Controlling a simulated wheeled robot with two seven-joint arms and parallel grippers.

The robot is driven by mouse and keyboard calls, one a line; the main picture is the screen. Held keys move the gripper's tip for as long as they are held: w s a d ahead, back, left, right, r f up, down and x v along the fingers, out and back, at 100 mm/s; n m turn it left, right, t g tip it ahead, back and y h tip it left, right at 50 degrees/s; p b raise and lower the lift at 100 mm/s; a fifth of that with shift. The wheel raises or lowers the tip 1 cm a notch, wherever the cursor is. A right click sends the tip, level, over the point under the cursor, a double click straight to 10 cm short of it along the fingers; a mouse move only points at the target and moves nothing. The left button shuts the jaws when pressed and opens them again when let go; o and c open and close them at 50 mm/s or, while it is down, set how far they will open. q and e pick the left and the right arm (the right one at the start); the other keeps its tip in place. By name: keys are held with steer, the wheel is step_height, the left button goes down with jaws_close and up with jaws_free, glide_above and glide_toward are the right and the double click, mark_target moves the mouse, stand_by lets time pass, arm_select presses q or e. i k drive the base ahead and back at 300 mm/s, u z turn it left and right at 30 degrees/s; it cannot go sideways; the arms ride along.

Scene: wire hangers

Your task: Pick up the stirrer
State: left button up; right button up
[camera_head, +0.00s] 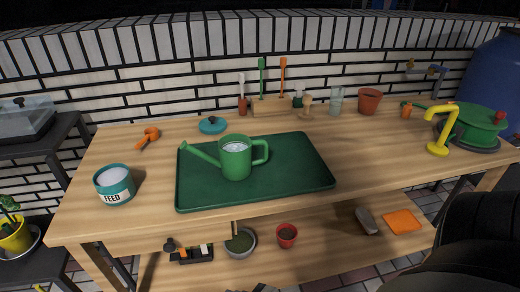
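I cannot tell for sure which thing is the stirrer. A thin upright stick (235,228) stands in a grey bowl (240,243) of green stuff on the lower shelf, partly hidden by the table edge. At the back of the table, a green-headed tool (262,68) and an orange-headed tool (283,68) stand upright in a wooden holder (271,105). A white tool (241,84) stands beside them in a small brown pot. Neither of my grippers can be made out in this view.
A green watering can (236,160) stands on a green tray (305,183) mid-table. A FEED tin (114,186) and orange snips (149,136) are at left. A yellow tap-like piece (440,147) and green pot (478,122) are at right. The front right tabletop is clear.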

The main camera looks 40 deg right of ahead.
mark_target(242, 76)
steer(key=u, duration=0.15)
steer(key=k, duration=0.35)
steer(key=z, duration=1.05)
steer(key=i, duration=0.45)
steer(key=k, duration=0.5)
steer(key=z, duration=1.15)
steer(key=i, duration=1)
steer(key=u, duration=2.45)
